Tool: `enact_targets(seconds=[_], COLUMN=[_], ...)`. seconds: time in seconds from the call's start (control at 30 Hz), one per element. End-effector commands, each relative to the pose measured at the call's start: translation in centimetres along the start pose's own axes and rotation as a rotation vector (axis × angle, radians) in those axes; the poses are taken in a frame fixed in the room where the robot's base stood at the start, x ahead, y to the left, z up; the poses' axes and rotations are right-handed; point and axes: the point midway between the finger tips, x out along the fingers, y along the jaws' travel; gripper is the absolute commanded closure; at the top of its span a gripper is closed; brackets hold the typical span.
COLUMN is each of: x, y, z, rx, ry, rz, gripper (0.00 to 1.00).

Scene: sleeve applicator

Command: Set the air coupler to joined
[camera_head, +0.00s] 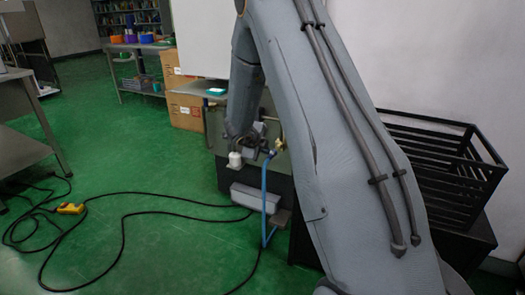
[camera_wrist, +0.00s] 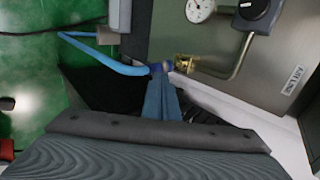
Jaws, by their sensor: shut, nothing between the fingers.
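The air coupler shows in the wrist view as a brass fitting (camera_wrist: 184,63) on a bent metal pipe, with the blue end of the air hose (camera_wrist: 120,66) close to its left. I cannot tell whether the hose end is seated in the brass fitting or just beside it. In the head view the brass fitting (camera_head: 279,144) sits at the top of the blue hose (camera_head: 264,195), which hangs down from it. My gripper (camera_wrist: 164,78) is shut and empty, its fingertips just below the hose end in the wrist view. Whether they touch it is unclear.
A black slatted crate (camera_head: 430,165) stands to the right. Dark cables and a yellow device (camera_head: 70,208) lie on the green floor at left.

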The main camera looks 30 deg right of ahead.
Motion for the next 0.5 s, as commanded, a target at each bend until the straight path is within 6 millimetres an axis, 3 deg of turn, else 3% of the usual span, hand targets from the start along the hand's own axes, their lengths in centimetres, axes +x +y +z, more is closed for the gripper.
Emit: enact_targets(seconds=[0.2, 0.5], x=[3.4, 4.8], y=[0.1, 0.0], z=[0.0, 0.0], rx=[0.000, 0.000], ry=[0.001, 0.000], rz=[0.000, 0.000], gripper=[1.00, 1.00])
